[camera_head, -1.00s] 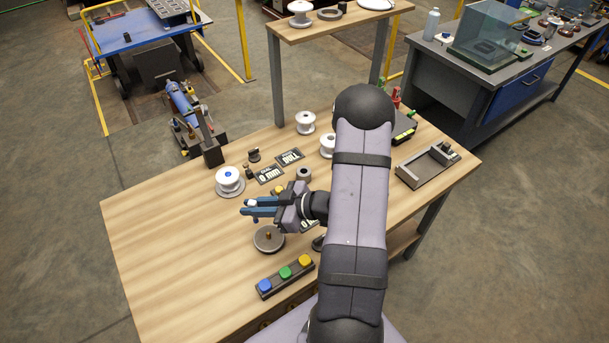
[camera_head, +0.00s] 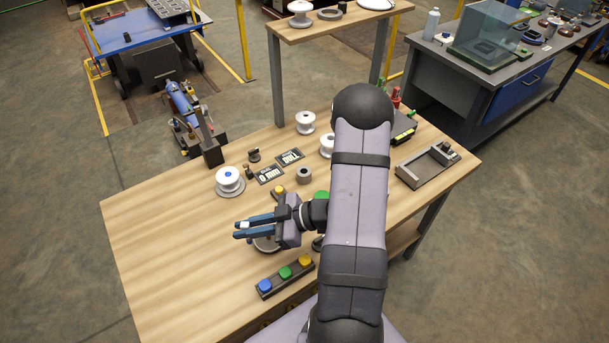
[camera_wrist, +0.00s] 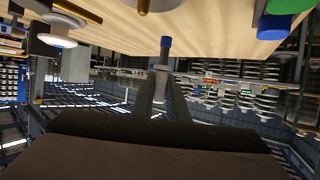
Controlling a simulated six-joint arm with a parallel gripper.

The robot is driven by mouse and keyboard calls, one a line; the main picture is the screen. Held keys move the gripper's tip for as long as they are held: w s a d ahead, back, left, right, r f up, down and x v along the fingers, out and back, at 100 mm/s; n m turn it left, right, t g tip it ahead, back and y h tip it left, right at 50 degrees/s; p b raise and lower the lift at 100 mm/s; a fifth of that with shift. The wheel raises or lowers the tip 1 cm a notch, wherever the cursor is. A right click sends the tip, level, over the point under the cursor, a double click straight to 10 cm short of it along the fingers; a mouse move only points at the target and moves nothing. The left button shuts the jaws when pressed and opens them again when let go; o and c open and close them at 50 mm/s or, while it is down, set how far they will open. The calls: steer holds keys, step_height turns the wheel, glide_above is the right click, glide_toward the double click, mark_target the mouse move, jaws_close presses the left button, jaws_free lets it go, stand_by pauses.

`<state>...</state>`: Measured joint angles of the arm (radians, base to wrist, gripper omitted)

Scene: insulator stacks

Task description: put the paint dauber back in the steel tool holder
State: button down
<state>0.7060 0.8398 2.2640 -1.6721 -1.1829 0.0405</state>
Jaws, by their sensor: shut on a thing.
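My gripper (camera_head: 240,230) is shut on the paint dauber (camera_wrist: 166,43), a slim stick with a blue end. In the wrist view the blue end stands out beyond the fingertips. In the head view only a small pale bit of it shows between the blue-grey fingers. The gripper is above the table, over the left side of a round grey disc, which it partly hides. A small grey cylinder with a dark hole in its top (camera_head: 304,175) stands behind the gripper, apart from it; it looks like the steel tool holder, though I cannot be sure.
A dark rail (camera_head: 272,293) with blue, green and yellow caps lies in front of the gripper. Label plates (camera_head: 269,175) and more white spools lie further back. The table's left front is clear.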

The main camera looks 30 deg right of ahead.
steer(key=w+d+r+m+t+h, duration=0.1)
steer(key=w+d, duration=0.3)
steer(key=d, duration=0.5)
steer(key=w+d+r+m+t+h+b, duration=0.1)
steer(key=w+d+r+m+h, duration=0.1)
steer(key=w+d, duration=0.3)
steer(key=w+d+r+m+t+h+b, duration=0.1)
steer(key=w+d+r+m+t+h, duration=0.1)
steer(key=d, duration=1)
steer(key=shift+w+d+r+m+h, duration=0.3)
steer(key=shift+w+r+m, duration=0.25)
steer(key=shift+w, duration=0.65)
steer(key=shift+r+p, duration=0.15)
steer(key=shift+p, duration=0.35)
steer(key=b, duration=0.4)
glide_above(304, 175)
steer(key=w+d, duration=0.1)
step_height(304, 175, down, 6)
steer(key=shift+w, duration=0.2)
steer(key=shift+p, duration=0.9)
steer(key=shift+f+b, duration=1.45)
steer(key=shift+f, duration=0.85)
